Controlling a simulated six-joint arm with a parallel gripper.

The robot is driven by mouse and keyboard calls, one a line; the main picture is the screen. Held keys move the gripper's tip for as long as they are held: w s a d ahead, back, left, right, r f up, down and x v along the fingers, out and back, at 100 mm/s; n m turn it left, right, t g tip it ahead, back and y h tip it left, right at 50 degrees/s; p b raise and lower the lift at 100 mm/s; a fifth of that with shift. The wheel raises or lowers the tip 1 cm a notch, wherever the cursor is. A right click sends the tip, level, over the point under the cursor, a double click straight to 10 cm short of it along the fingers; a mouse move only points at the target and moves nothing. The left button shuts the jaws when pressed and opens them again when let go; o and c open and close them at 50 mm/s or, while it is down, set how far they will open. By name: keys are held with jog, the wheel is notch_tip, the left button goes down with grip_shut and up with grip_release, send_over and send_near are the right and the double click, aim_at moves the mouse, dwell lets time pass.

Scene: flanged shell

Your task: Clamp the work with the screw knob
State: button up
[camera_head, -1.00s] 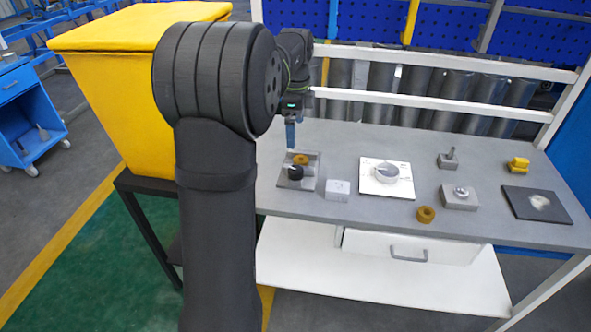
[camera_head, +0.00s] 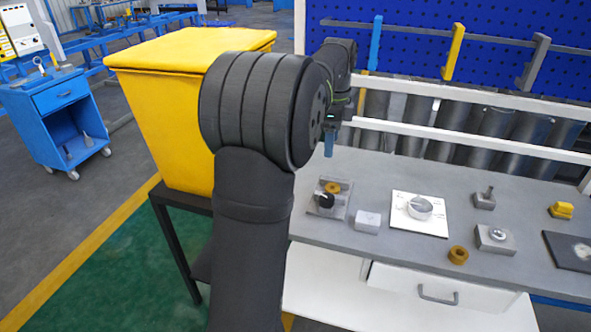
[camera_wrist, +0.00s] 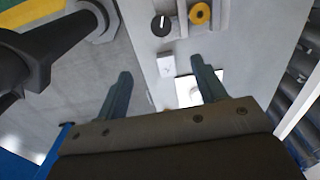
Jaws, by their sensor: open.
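The clamp fixture (camera_head: 343,206) stands at the left end of the grey bench. It has a black screw knob (camera_head: 325,200) at its front and a brass-coloured ring (camera_head: 333,187) as the work just behind. In the wrist view the knob (camera_wrist: 160,25) shows a white mark, and the ring (camera_wrist: 200,13) is beside it at the top edge. Whether the clamp touches the ring, I cannot tell. My gripper (camera_head: 329,150) is above and behind the fixture. In the wrist view my gripper (camera_wrist: 161,70) is open, with nothing between its fingers.
A white block (camera_head: 367,221) stands just right of the fixture. Further right are a white dial plate (camera_head: 432,227), a loose brass ring (camera_head: 458,255), small grey blocks, a yellow piece (camera_head: 561,210) and a dark pad (camera_head: 573,250). A yellow bin (camera_head: 165,110) stands left.

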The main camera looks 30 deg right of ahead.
jog(key=n, duration=3.4)
send_near(327, 197)
notch_tip(327, 197, down, 9)
jog(key=shift+s+f, duration=0.1)
